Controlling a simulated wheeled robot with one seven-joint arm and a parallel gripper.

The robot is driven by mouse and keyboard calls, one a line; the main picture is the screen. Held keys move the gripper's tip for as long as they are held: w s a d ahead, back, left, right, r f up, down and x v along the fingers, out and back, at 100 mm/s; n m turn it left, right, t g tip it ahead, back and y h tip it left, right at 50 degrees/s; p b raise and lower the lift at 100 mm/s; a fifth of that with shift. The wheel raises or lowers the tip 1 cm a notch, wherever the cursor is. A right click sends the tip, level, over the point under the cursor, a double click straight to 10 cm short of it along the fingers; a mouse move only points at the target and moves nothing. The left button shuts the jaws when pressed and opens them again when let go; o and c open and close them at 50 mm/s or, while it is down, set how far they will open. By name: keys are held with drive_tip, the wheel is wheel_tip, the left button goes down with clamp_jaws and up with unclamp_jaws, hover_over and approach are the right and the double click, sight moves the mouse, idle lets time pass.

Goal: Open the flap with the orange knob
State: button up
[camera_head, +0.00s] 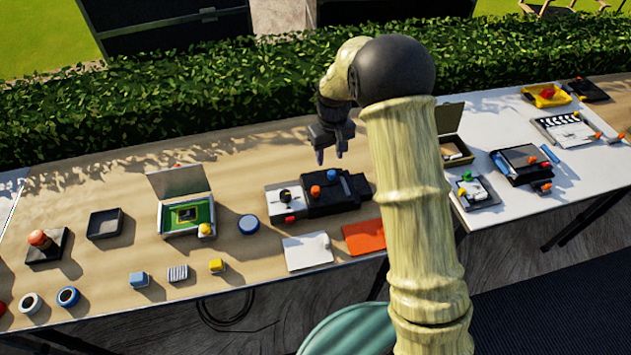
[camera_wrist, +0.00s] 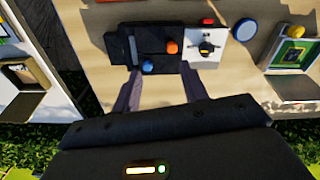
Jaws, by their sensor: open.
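The orange knob (camera_head: 316,191) sits on the top of a black box-like device (camera_head: 350,202) in the middle of the table. It also shows in the wrist view (camera_wrist: 172,47). A blue knob (camera_wrist: 147,66) is beside it on the same black top. I cannot make out the flap's edges, and no raised part shows on this top. My gripper (camera_head: 330,156) is open and empty, above and behind the device, pointing down. In the wrist view its two fingers (camera_wrist: 160,77) are apart, with the blue knob between them and the orange knob just beyond.
A white block with a black knob (camera_head: 285,196) and a red button (camera_head: 290,218) adjoins the device's left side. A white plate (camera_head: 307,252) and an orange plate (camera_head: 363,237) lie in front. An open-lidded box (camera_head: 187,226) stands left. A hedge (camera_head: 200,87) runs behind.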

drive_tip(key=n+p, duration=0.1)
hover_over(315, 188)
drive_tip(key=f, duration=0.2)
drive_tip(key=shift+r, duration=0.2)
drive_tip(key=shift+f, duration=0.1)
wheel_tip(315, 188, down, 17)
drive_tip(key=p, duration=0.6)
drive_tip(key=shift+s+f, duration=0.1)
clamp_jaws()
